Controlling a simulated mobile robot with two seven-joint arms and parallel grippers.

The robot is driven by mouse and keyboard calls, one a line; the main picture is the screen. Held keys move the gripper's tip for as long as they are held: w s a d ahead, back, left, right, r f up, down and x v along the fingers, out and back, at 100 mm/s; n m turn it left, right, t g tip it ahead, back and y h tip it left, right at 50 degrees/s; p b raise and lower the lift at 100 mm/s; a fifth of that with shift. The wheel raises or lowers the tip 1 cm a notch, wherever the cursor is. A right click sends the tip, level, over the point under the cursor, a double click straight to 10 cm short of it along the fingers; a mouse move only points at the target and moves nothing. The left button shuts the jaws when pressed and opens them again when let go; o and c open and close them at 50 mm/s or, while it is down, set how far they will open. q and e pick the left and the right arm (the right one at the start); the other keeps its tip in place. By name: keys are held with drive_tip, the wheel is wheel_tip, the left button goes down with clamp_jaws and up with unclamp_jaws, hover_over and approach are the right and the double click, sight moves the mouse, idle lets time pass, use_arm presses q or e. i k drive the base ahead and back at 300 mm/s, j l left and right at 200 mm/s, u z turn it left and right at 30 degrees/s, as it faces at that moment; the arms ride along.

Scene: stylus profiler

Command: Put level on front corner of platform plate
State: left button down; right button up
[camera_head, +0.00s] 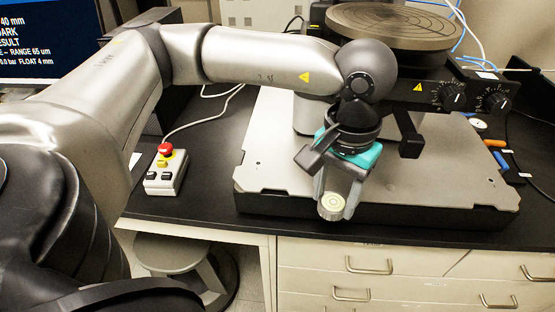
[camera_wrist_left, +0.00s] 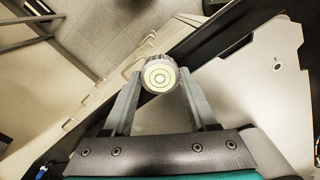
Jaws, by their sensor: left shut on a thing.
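The level (camera_head: 332,206) is a small round silver piece with a pale bullseye face. My left gripper (camera_head: 335,200) is shut on it, near the front edge of the platform plate (camera_head: 430,185). In the left wrist view the level (camera_wrist_left: 160,77) sits between the tips of the two grey fingers of the left gripper (camera_wrist_left: 158,88), its face toward the camera. The plate (camera_wrist_left: 245,70) shows below and beside it there. I cannot tell whether the level touches the plate. My right gripper is not in view.
The profiler's round stage (camera_head: 395,25) and knob panel (camera_head: 440,93) stand at the plate's back right. A control box with a red button (camera_head: 165,170) lies left of the plate. Drawers (camera_head: 370,265) are below the black bench edge. The plate's front right is clear.

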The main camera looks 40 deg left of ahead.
sight(279, 161)
drive_tip(key=u, duration=0.9)
drive_tip(key=l+u, duration=0.15)
drive_tip(key=k+l+u, duration=0.15)
drive_tip(key=l, duration=0.15)
drive_tip(key=i, duration=0.3)
